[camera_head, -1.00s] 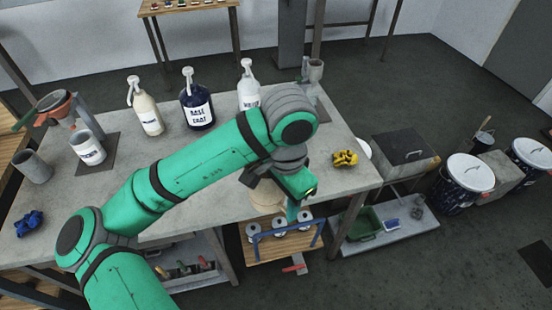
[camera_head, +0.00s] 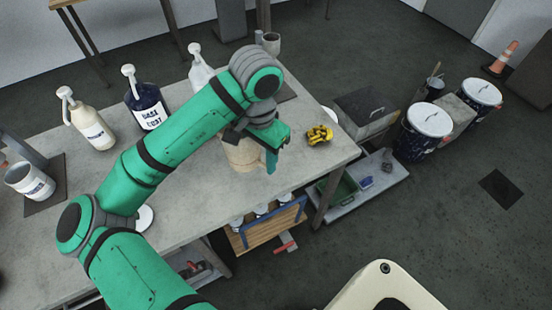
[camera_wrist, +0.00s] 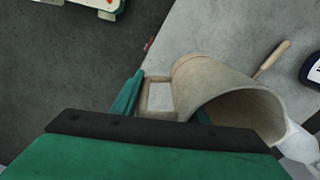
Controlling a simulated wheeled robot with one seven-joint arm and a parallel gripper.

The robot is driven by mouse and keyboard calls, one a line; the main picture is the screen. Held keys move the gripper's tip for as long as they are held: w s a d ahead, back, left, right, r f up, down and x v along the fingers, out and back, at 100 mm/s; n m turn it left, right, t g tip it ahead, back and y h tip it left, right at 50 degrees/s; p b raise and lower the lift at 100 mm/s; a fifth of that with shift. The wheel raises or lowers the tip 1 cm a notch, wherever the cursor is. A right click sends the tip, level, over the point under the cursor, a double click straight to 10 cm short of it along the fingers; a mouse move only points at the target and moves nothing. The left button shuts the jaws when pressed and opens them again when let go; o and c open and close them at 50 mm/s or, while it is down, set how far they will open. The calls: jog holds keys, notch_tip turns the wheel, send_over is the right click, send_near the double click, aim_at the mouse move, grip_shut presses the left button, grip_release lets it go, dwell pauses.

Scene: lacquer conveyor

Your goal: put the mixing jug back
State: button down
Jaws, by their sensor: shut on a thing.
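The mixing jug, a beige cylinder (camera_head: 241,156), is at the front right of the grey workbench (camera_head: 190,215), partly hidden behind my arm. In the wrist view the jug (camera_wrist: 205,75) shows its open mouth toward the lower right, and its squared handle reaches toward my fingers. My gripper (camera_head: 270,158) is shut on the jug's handle; it also shows in the wrist view (camera_wrist: 165,105). I cannot tell whether the jug's base touches the bench.
A cream bottle (camera_head: 91,125), a dark blue bottle (camera_head: 146,106) and a white bottle (camera_head: 200,72) stand behind my arm. A white cup (camera_head: 30,182) is at left. Yellow-black thing (camera_head: 319,135) lies right of the jug. A grey cup (camera_head: 271,44) stands at the back.

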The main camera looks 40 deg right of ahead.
jog(key=shift+w+d+f, duration=0.25)
jog(key=shift+d+f, duration=0.9)
jog(key=shift+f, duration=0.5)
jog(key=shift+w+d+f, duration=0.3)
jog(key=shift+d+f, duration=0.9)
jog(key=shift+f, duration=0.5)
jog(key=shift+w+d+f, duration=0.25)
jog(key=shift+d+f, duration=0.9)
jog(key=shift+f, duration=0.5)
jog(key=shift+f, duration=0.15)
jog(key=c, duration=1)
grip_release()
jog(key=shift+w, duration=0.1)
jog(key=shift+c, duration=0.2)
jog(key=shift+s, duration=0.2)
notch_tip(320, 180, up, 12)
